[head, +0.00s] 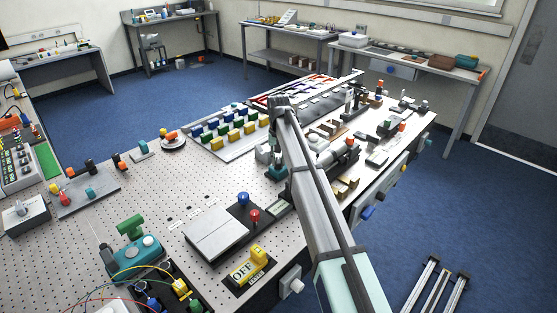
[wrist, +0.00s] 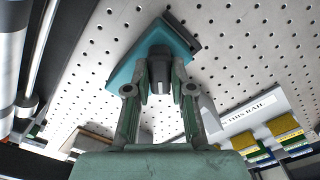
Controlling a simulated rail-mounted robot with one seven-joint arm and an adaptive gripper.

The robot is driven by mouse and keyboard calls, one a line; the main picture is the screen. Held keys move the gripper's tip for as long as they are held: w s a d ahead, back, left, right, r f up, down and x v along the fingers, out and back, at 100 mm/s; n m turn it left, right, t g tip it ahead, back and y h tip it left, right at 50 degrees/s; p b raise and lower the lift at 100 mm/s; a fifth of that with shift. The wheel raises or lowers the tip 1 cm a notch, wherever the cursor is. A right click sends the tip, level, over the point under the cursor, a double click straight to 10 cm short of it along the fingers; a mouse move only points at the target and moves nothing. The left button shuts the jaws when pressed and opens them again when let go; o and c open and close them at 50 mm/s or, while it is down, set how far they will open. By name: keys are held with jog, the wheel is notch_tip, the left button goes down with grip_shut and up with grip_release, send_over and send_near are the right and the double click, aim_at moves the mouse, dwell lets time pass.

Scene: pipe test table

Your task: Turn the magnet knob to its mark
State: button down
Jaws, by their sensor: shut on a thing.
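The magnet knob (wrist: 161,62) is dark grey and sits on a teal base (wrist: 124,74) on the perforated table top, in the wrist view. My gripper (wrist: 160,80) is shut on the knob, with one finger on each side of it. In the head view the teal base (head: 277,173) shows beside my arm near the middle of the table. There my arm hides most of the knob and the fingers. I cannot make out a mark for the knob in either view.
A board of yellow, blue and green blocks (head: 228,135) stands just left of my arm. Dark fixtures and a cylinder (head: 345,158) lie close on the right. A grey plate (head: 216,233) and yellow OFF switch (head: 250,265) are nearer. Bare perforated table (head: 190,180) lies left.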

aim_at(279, 160)
jog(key=c, duration=1)
grip_release()
notch_tip(279, 160, up, 12)
